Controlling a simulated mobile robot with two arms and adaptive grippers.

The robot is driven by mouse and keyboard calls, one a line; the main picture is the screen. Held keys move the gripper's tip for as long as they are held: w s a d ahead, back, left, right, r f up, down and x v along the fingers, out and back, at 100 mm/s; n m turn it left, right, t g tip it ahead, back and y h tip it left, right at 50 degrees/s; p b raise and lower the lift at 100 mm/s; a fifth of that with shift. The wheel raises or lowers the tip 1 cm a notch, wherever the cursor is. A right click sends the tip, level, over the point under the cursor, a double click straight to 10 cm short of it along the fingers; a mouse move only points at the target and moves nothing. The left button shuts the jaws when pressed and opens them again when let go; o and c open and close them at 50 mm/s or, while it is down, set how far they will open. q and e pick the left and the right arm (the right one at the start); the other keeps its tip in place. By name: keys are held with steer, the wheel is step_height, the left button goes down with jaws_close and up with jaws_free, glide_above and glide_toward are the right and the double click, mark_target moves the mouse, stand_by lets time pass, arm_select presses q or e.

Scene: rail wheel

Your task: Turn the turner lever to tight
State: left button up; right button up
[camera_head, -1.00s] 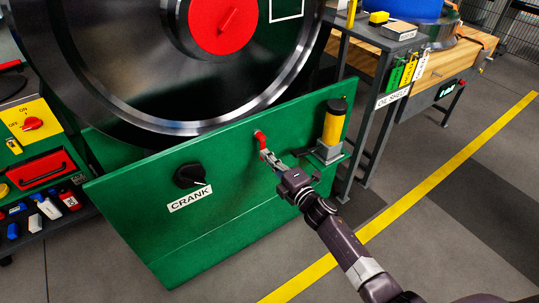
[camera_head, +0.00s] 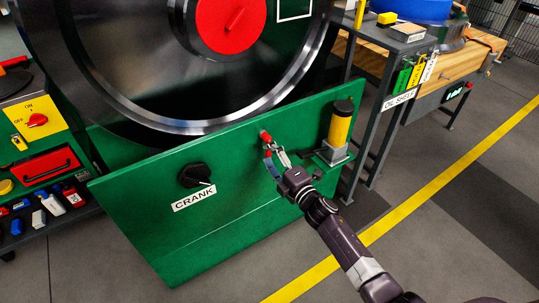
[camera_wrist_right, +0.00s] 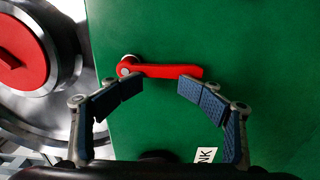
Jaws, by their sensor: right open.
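The turner lever (camera_head: 268,140) is a small red handle on the upper part of the green panel, left of the yellow oil cylinder. In the right wrist view the red lever (camera_wrist_right: 168,71) lies nearly level, with its round pivot at the left end. My right gripper (camera_head: 275,161) is open just in front of and below the lever. In the wrist view its fingers (camera_wrist_right: 165,86) are spread apart, with the lever just beyond the tips and nothing between them. I cannot tell whether a tip touches it. My left gripper is not in view.
A black crank knob (camera_head: 195,175) above a CRANK label sits left on the green panel (camera_head: 215,225). A large metal wheel (camera_head: 170,126) stands behind it. The yellow cylinder (camera_head: 340,127) and oil shelf (camera_head: 385,98) stand to the right. Floor is open at the lower right.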

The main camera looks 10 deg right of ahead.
steer(key=o, duration=0.5)
steer(key=shift+d+f, duration=0.2)
steer(key=shift+d, duration=0.05)
steer(key=shift+o, duration=0.2)
steer(key=shift+s, duration=0.1)
steer(key=shift+s+d, duration=0.15)
steer(key=v, duration=1.1)
steer(key=shift+s, duration=0.4)
steer(key=shift+d, duration=0.1)
